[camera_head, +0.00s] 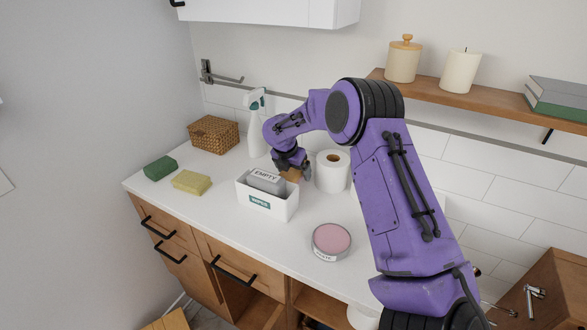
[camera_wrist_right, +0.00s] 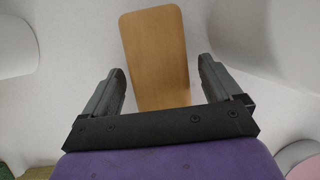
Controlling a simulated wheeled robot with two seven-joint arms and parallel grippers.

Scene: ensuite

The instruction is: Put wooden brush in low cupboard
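The wooden brush (camera_wrist_right: 155,50) shows in the right wrist view as a flat, rounded brown wooden piece. In the head view only a small brown part of it (camera_head: 292,174) shows on the counter, behind the white box and mostly hidden. My right gripper (camera_head: 293,170) is over it. In the wrist view the two fingers of my right gripper (camera_wrist_right: 158,80) are apart, one on each side of the brush, with gaps between. Low wooden cupboards are under the counter, with a dark open space (camera_head: 318,307) at the front. My left gripper is out of view.
A white box (camera_head: 268,205) with a grey "EMPTY" block stands in front of the gripper. A toilet roll (camera_head: 332,176) is close right, a spray bottle (camera_head: 257,130) behind left. A pink-topped round tin (camera_head: 331,241), sponges (camera_head: 191,182) and a wicker basket (camera_head: 213,134) are also on the counter.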

